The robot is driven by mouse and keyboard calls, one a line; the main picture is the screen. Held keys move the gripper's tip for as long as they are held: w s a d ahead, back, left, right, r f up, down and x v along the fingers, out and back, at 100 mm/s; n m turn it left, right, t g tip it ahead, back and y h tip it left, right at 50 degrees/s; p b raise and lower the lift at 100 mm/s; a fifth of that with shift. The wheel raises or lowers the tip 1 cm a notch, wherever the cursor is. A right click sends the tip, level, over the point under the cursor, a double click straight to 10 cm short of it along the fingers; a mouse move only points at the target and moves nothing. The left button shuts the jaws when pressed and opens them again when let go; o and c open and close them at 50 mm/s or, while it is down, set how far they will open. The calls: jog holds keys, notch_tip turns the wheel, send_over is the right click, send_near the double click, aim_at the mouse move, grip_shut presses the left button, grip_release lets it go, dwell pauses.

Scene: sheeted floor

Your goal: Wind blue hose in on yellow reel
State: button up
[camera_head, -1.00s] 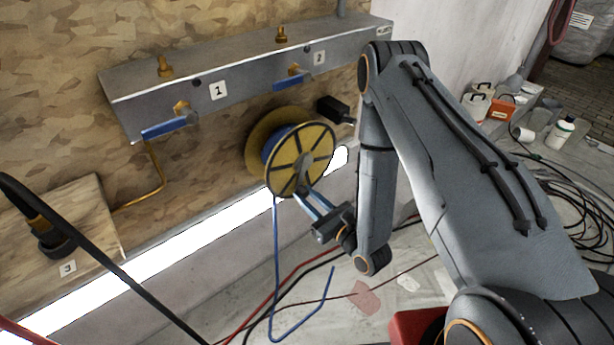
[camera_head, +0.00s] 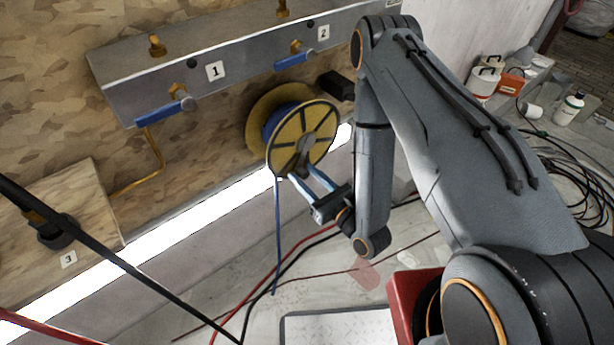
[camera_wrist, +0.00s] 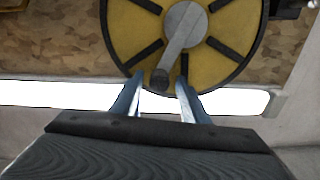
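The yellow reel (camera_head: 318,150) is mounted on the patterned wall below the metal rail, with blue hose wound on its drum. The blue hose (camera_head: 277,235) hangs straight down from the reel's left side, its lower end near the floor. In the wrist view, the reel (camera_wrist: 125,30) has a grey crank (camera_wrist: 176,42) slanting from its hub down-left to a dark knob (camera_wrist: 159,80). My gripper (camera_head: 302,174) is in front of the reel's lower edge. In the wrist view, its blue fingers (camera_wrist: 159,88) stand apart on either side of the knob, with gaps showing. Contact cannot be told.
A metal rail (camera_head: 130,75) with blue-handled valves runs above the reel. A black box (camera_head: 337,85) is at the reel's upper right. Red and black hoses cross the floor. A red object (camera_head: 405,300) is near my base. Containers (camera_head: 484,80) and coiled cables lie right.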

jog(key=shift+s, duration=0.1)
jog(key=p+v, duration=0.3)
jog(key=v, duration=0.4)
jog(key=shift+s+d, duration=0.25)
jog(key=shift+s, duration=0.05)
